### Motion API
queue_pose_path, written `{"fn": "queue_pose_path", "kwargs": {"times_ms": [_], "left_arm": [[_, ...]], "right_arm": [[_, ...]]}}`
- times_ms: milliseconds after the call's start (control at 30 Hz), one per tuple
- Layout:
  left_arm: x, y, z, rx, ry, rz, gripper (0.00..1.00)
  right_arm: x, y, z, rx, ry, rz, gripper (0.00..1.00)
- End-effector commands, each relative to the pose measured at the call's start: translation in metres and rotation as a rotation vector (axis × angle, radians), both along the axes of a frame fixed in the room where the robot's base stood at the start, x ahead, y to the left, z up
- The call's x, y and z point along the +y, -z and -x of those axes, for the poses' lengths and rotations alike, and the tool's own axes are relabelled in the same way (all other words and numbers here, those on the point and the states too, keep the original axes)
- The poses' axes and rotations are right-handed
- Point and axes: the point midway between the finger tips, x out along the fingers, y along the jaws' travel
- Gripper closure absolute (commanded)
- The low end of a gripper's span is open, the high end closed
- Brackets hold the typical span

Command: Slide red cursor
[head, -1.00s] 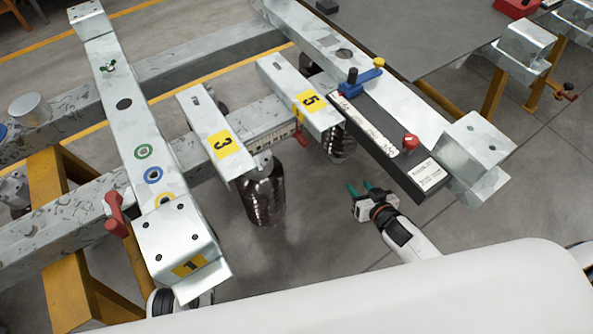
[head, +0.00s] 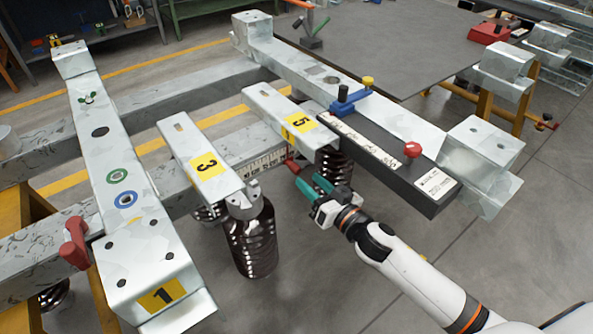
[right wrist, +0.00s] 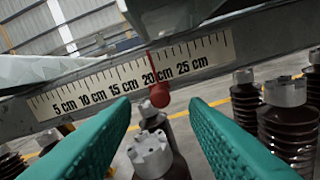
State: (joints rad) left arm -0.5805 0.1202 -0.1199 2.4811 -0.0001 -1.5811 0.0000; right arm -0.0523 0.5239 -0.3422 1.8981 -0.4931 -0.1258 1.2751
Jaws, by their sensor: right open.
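The red cursor (right wrist: 159,94) shows in the right wrist view as a thin red pointer with a round knob, standing near the 20 cm mark of a ruler scale (right wrist: 112,85). In the head view the cursor (head: 292,166) is a small red piece at the right end of the scale (head: 262,161), just beyond my fingertips. My right gripper (head: 312,186) is open, with two green fingers. In the right wrist view the fingers (right wrist: 160,135) stand apart below and either side of the knob, not visibly touching it. My left gripper is not in view.
Metal plates marked 3 (head: 207,166) and 5 (head: 299,124) lie on both sides of the scale. Dark ribbed insulators (head: 252,240) stand below. A black box with a red knob (head: 412,150) lies on the right beam.

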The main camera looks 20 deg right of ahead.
Motion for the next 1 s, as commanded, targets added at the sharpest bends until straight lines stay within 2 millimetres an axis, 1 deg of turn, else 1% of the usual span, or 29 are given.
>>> {"fn": "queue_pose_path", "kwargs": {"times_ms": [33,100,200,333,500,800,867,1000], "left_arm": [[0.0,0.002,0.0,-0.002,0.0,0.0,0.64],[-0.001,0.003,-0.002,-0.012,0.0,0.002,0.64],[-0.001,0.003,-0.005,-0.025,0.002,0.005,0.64],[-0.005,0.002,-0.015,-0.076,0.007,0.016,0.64],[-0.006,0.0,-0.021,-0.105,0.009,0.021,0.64],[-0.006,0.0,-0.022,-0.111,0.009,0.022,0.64],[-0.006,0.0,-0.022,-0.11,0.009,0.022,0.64],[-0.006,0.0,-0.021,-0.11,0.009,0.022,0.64]], "right_arm": [[0.003,0.0,-0.01,-0.004,0.001,0.002,0.59],[0.007,0.0,-0.021,-0.003,0.001,0.001,0.59],[0.012,0.0,-0.036,-0.002,0.001,0.001,0.59],[0.017,0.0,-0.05,-0.001,0.001,0.001,0.59],[0.021,0.0,-0.058,0.0,0.001,0.0,0.59],[0.021,0.001,-0.059,0.001,0.001,0.0,0.59],[0.022,0.001,-0.059,0.001,0.001,0.0,0.69],[0.021,0.001,-0.059,0.001,0.001,0.0,0.92]]}}
